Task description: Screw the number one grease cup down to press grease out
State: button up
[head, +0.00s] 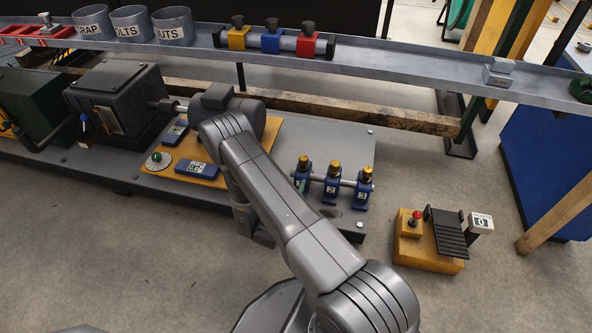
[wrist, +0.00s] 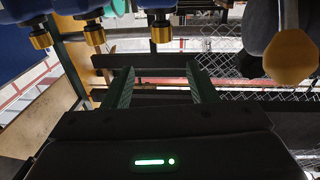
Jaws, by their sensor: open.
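Three blue grease cup bodies with brass caps stand in a row on a rod at the right end of the grey bench. The number one cup (head: 303,170) is the leftmost; its digit is not readable. The number two cup (head: 331,187) and number three cup (head: 362,190) stand to its right. In the wrist view the row appears upside down along the top, and the brass cap (wrist: 160,33) nearest the middle looks like number one's. My gripper (wrist: 160,82) is open with nothing between its green fingers; that cap shows above the gap. My arm mostly hides the gripper in the head view.
A yellow plate (head: 208,172) with blue displays lies left of the cups. A long grey shelf (head: 400,70) with cans and coloured blocks runs behind. A yellow pedestal (head: 425,258) with a red-knobbed lever stands on the floor at right. A rounded yellow-ended object (wrist: 290,57) is at right in the wrist view.

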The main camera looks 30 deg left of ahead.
aim_at(303, 161)
jog(key=w+y+b, duration=0.1)
jog(key=w, duration=0.3)
jog(key=w+a+n+y+b, duration=0.1)
jog(key=w, duration=0.3)
jog(key=w+a+n+g+y+b, duration=0.1)
jog(key=w+b, duration=0.1)
jog(key=w, duration=0.3)
jog(key=shift+y, duration=0.3)
jog(key=shift+a, duration=0.1)
jog(key=c, duration=0.9)
